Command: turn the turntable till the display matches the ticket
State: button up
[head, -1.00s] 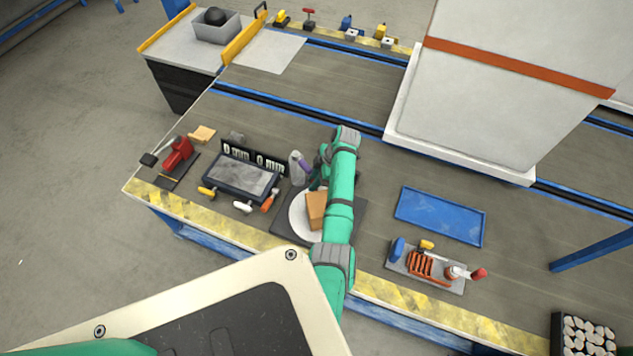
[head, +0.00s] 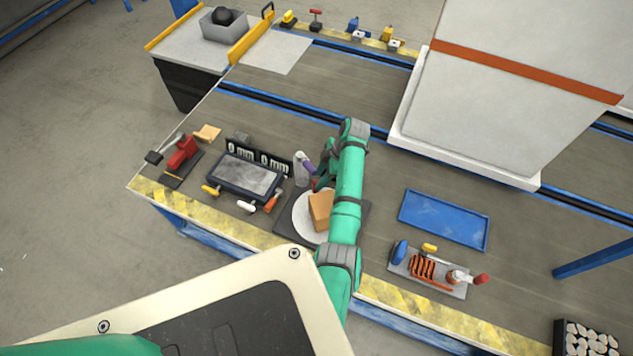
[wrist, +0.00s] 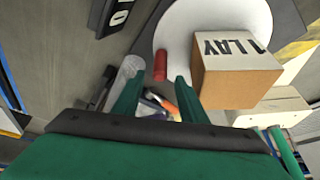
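The turntable is a white disc (head: 302,222) on a dark square base, and it also shows in the wrist view (wrist: 178,28). A tan box (head: 320,210) stands on the disc; in the wrist view the box (wrist: 235,75) bears black lettering, partly readable as "LAY". A red upright peg (wrist: 160,65) stands at the disc's edge. My gripper (wrist: 158,98) is open, its two green fingers apart with the red peg just beyond their tips. In the head view my arm hides most of the gripper. I cannot make out a ticket.
A dark-framed grey panel (head: 245,178) and small hand tools lie left of the turntable. A grey bottle (head: 301,170) stands close behind it. A blue tray (head: 443,220) and a tool rack (head: 430,272) are at the right. A large white block (head: 500,110) stands behind.

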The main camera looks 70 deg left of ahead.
jog(key=v, duration=0.6)
jog(key=shift+r, duration=0.25)
jog(key=shift+d, duration=0.1)
